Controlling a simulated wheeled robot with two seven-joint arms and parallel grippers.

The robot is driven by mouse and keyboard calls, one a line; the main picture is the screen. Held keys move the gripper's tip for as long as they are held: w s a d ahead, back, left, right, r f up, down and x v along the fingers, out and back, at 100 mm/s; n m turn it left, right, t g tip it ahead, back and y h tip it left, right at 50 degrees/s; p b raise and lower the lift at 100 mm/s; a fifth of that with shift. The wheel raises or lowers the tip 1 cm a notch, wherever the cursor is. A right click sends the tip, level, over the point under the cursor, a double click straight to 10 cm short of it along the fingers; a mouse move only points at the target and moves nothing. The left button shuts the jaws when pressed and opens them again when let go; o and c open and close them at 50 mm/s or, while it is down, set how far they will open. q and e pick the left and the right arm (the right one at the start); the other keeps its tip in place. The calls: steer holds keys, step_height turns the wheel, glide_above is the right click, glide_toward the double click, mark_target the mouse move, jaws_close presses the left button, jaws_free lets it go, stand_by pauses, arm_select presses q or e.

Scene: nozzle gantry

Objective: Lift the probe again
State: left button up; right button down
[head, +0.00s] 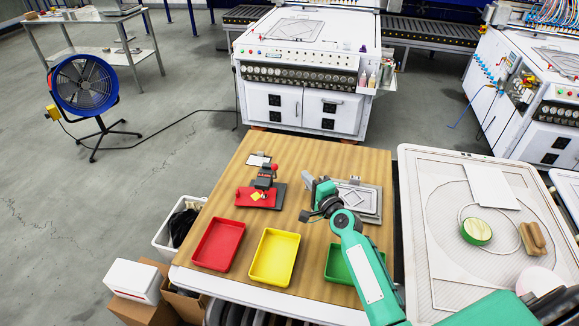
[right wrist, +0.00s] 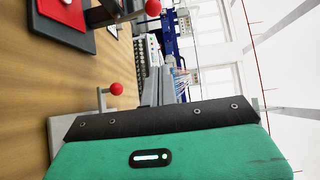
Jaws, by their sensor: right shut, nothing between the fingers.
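My right gripper (head: 306,214) is shut and empty over the wooden table, beside the left end of a grey fixture (head: 357,201). This fixture has a flat plate with a diamond outline; my gripper and wrist partly hide its left side. I cannot tell which part is the probe. My left gripper is out of view.
Red (head: 218,244), yellow (head: 274,257) and green (head: 338,264) trays line the table's front; my arm partly covers the green one. A white clipboard (head: 258,160) lies at the back left. A pale bench (head: 440,262) with a tape roll (head: 476,231) stands right. A white machine (head: 300,110) stands behind.

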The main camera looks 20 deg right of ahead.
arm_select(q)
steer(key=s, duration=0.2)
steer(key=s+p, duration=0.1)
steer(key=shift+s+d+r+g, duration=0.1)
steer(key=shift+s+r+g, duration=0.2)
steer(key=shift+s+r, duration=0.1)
arm_select(e)
steer(key=w+a, duration=0.5)
steer(key=w, duration=0.1)
steer(key=shift+w+t, duration=0.3)
steer(key=shift+w, duration=0.1)
arm_select(q)
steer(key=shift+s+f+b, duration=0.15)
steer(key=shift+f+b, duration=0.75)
steer(key=shift+b, duration=0.05)
arm_select(e)
steer(key=shift+s+a+n+t+y, duration=0.1)
steer(key=shift+s+n+t+y, duration=0.1)
steer(key=shift+n+t+y, duration=0.15)
